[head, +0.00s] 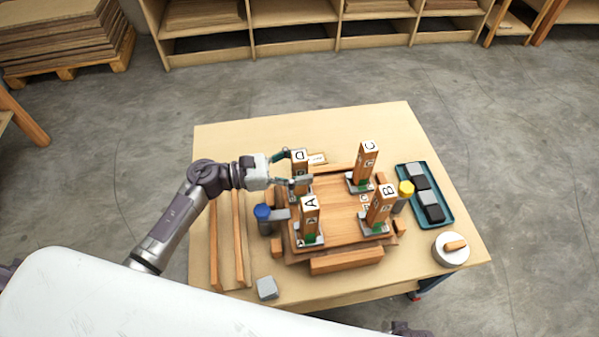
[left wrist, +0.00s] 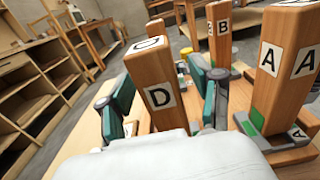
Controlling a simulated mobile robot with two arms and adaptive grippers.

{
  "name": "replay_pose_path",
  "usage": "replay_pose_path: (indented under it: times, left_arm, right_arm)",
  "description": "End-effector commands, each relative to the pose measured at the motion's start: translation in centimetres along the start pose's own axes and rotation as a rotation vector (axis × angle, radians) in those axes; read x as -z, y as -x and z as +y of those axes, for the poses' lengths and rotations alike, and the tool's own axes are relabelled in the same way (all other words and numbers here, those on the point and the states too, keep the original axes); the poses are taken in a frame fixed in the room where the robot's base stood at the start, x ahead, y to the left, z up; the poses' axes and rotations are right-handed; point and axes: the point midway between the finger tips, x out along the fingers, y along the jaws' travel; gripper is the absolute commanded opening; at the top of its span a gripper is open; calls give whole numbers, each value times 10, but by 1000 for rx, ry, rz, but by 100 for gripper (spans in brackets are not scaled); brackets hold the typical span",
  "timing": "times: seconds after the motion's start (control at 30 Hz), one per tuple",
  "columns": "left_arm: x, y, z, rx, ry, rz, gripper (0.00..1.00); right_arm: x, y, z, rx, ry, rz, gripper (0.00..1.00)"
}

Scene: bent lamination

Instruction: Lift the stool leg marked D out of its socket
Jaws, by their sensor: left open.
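The stool leg marked D (head: 299,157) is a wooden post with white letter labels, upright at the back left of the wooden stool seat (head: 335,215). It also fills the middle of the left wrist view (left wrist: 152,75). My left gripper (head: 297,168) is open at leg D, with one teal-padded finger on each side of it in the left wrist view. Whether the pads touch the wood I cannot tell. My right gripper is not in view.
Legs A (head: 309,219), B (head: 379,208) and C (head: 365,163) stand upright on the seat. A blue-capped piece (head: 262,212) and a yellow-capped piece (head: 406,188) flank it. A teal tray (head: 446,214) and a white round pot (head: 451,250) are at right. The table's back left is clear.

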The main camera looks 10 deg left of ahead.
Motion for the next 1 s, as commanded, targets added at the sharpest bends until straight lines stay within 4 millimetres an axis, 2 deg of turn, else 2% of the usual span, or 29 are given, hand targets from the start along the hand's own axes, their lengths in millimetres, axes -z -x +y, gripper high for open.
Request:
replay_pose_path:
  times: [0.07,0.47,0.77,1.0]
  left_arm:
    - [0,0,0,0,0,0,65]
    - [0,1,0,-1,0,0,0]
    - [-2,1,1,-1,-1,-1,0]
    - [-16,3,9,-1,-2,-2,0]
  right_arm:
    - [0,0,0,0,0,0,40]
    - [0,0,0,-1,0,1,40]
    - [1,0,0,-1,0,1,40]
    - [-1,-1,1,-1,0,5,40]
